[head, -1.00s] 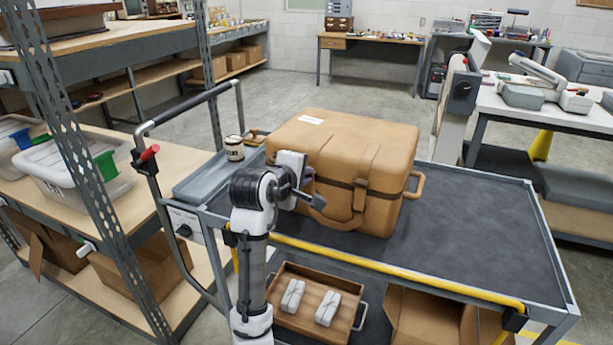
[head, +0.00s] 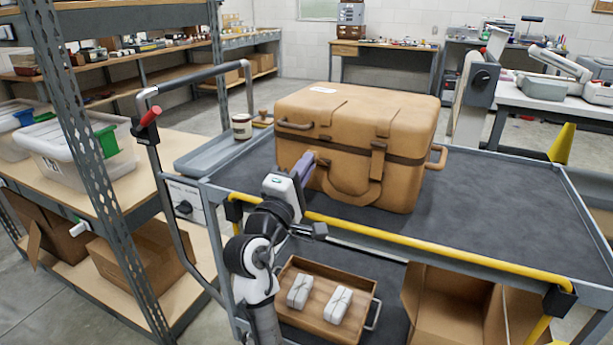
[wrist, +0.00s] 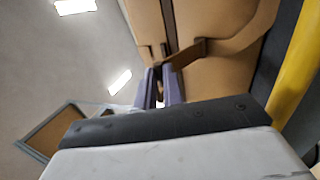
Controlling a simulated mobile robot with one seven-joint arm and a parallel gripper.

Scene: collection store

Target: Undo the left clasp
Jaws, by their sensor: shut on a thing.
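The tan case (head: 362,112) stands shut on the cart's dark top, with a dark band around its upper body. Its right clasp (head: 377,161) shows plainly on the front. My gripper (head: 309,160) is at the left part of the case's front, where the left clasp sits. Its purple fingers hide most of that clasp. In the wrist view, the gripper (wrist: 160,86) has its fingers close together against the case front (wrist: 215,62), shut on the left clasp. The held part is small and mostly hidden between the fingertips.
The cart's yellow rail (head: 430,248) runs along the front edge, below my gripper. A grey tray (head: 205,157) and a jar (head: 241,126) are left of the case. The cart top (head: 500,195) is clear to the right. A wooden tray (head: 283,284) lies below.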

